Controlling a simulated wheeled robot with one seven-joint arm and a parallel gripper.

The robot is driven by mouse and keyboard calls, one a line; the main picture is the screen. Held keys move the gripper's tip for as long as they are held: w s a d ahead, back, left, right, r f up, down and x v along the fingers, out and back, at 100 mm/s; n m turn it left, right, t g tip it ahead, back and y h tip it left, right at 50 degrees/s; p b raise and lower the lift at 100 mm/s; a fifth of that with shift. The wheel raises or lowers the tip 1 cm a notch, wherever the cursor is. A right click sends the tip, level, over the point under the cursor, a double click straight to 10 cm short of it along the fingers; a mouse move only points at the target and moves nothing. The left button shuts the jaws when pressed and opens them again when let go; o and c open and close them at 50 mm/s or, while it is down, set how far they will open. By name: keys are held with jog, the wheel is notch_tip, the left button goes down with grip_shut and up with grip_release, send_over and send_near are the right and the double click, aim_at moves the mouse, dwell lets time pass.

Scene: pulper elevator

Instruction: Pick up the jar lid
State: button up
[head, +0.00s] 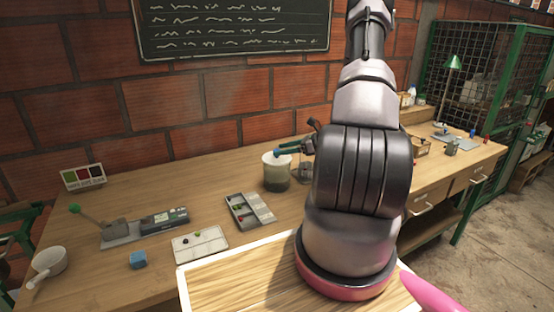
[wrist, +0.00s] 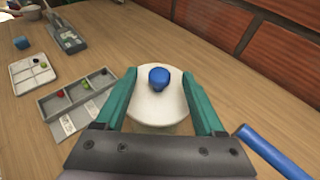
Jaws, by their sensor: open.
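The jar lid (wrist: 158,105) is a round cream disc with a blue knob (wrist: 159,78) on top, seen in the wrist view. It sits on the jar, which shows in the head view as a cloudy greenish container (head: 277,176) on the bench. In the head view the lid (head: 270,157) is partly visible, with my gripper (head: 290,150) at its right side. In the wrist view my gripper (wrist: 160,92) is open, its two green fingers on either side of the lid. I cannot tell whether the fingers touch the lid's edge.
A grey compartment tray (head: 249,210) and a white tray (head: 200,244) hold small coloured beads. A blue cube (head: 138,260), a white pot (head: 50,262) and a lever device (head: 122,230) stand farther left. The brick wall (head: 230,95) rises close behind the bench.

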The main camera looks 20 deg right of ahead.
jog(key=shift+w+a+f, duration=0.2)
jog(key=shift+w+a, duration=0.15)
jog(key=shift+a, duration=0.05)
grip_shut()
jog(key=shift+r, duration=0.1)
